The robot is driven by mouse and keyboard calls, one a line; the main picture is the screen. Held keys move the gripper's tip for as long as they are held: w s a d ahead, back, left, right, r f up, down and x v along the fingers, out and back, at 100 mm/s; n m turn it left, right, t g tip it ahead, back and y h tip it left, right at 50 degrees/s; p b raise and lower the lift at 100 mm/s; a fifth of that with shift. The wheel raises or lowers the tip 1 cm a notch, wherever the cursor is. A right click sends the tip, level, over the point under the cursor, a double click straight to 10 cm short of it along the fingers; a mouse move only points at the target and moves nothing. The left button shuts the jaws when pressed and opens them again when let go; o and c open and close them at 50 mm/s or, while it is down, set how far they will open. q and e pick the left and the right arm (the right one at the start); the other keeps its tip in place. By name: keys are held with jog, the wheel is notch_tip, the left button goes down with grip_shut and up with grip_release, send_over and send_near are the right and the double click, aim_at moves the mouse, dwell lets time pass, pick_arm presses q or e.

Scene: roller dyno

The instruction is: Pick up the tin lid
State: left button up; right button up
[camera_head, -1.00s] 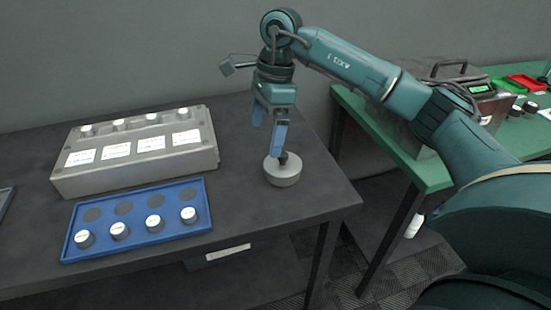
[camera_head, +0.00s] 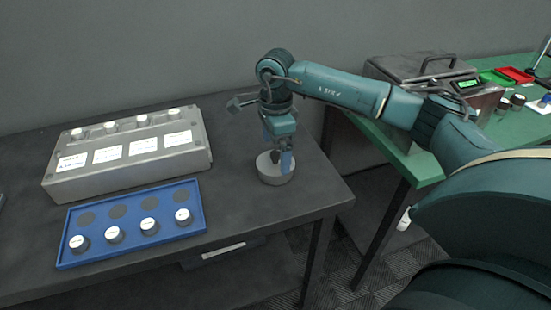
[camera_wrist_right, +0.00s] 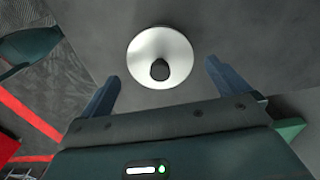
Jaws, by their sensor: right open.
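The tin lid (camera_head: 264,162) is a pale, round top with a small dark knob. It sits on a short grey round tin near the right end of the dark table. The lid (camera_wrist_right: 160,42) and its dark knob also show from above in the right wrist view. My right gripper (camera_head: 277,157) points down over the lid, open, and partly hides it. In the right wrist view its two fingers (camera_wrist_right: 162,72) are apart, one on each side of the knob, with nothing gripped. I cannot tell whether they touch the lid. My left gripper is not in view.
A blue tray (camera_head: 190,236) with several white-topped knobs lies on the dark table (camera_head: 235,215). A grey box (camera_head: 195,160) with labels and knobs stands behind it. At right, a green table (camera_head: 405,160) carries a metal case (camera_head: 410,68) and small red and green trays.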

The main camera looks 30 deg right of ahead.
notch_tip(320, 180, down, 2)
jog(key=shift+f, duration=0.1)
jog(key=c, duration=0.8)
jog(key=shift+c, duration=0.2)
